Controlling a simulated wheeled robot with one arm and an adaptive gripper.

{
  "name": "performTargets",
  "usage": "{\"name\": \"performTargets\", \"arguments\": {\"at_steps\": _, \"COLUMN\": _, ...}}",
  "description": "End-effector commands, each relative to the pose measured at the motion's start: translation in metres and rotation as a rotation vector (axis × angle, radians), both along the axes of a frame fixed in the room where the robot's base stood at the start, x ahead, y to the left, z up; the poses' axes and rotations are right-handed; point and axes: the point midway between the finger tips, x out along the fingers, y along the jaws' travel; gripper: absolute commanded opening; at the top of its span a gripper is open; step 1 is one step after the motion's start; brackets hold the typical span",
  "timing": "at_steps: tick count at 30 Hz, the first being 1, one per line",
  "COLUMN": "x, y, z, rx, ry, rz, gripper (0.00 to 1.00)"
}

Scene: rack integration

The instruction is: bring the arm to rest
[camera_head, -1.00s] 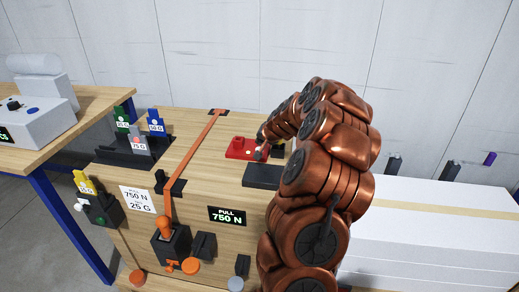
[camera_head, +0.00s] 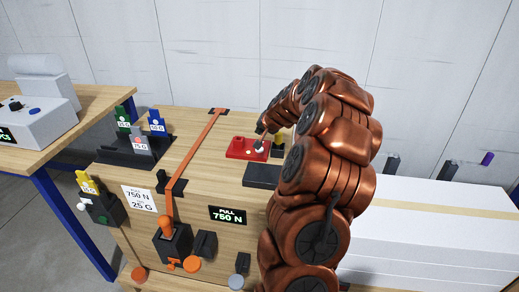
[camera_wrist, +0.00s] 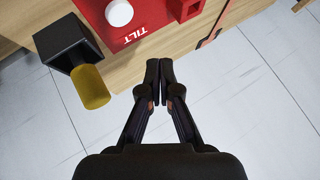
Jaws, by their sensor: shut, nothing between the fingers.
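My copper-coloured arm (camera_head: 335,150) rises on the right of the head view and bends over the wooden bench top. My gripper (camera_wrist: 160,78) is shut and empty in the wrist view, its two dark fingertips together. The fingers point towards the bench edge and the red block marked TILT (camera_wrist: 150,15), apart from it in the picture. In the head view the gripper is mostly hidden by the arm, behind the red block (camera_head: 240,149).
A black holder (camera_wrist: 65,45) with a yellow cylinder (camera_wrist: 91,87) stands near the red block. A dark block (camera_head: 262,175) lies in front. An orange strap (camera_head: 195,150) crosses the bench (camera_head: 180,125). White boxes (camera_head: 430,225) stand right. A second table (camera_head: 75,115) stands left.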

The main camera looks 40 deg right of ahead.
Motion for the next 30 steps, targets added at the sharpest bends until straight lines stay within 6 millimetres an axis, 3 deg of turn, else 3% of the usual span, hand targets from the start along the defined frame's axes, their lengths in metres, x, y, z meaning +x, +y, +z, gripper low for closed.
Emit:
{"name": "performTargets", "arguments": {"at_steps": 13, "x": 0.0, "y": 0.0, "z": 0.0, "rx": 0.0, "ry": 0.0, "rz": 0.0, "gripper": 0.0}}
{"name": "performTargets", "arguments": {"at_steps": 17, "x": 0.003, "y": 0.014, "z": 0.004, "rx": 0.004, "ry": 0.007, "rz": 0.027, "gripper": 0.0}}
{"name": "performTargets", "arguments": {"at_steps": 20, "x": 0.009, "y": 0.048, "z": 0.014, "rx": 0.012, "ry": 0.026, "rz": 0.095, "gripper": 0.0}}
{"name": "performTargets", "arguments": {"at_steps": 25, "x": 0.01, "y": 0.145, "z": 0.038, "rx": 0.029, "ry": 0.094, "rz": 0.285, "gripper": 0.0}}
{"name": "performTargets", "arguments": {"at_steps": 30, "x": -0.014, "y": 0.24, "z": 0.055, "rx": 0.033, "ry": 0.192, "rz": 0.478, "gripper": 0.0}}
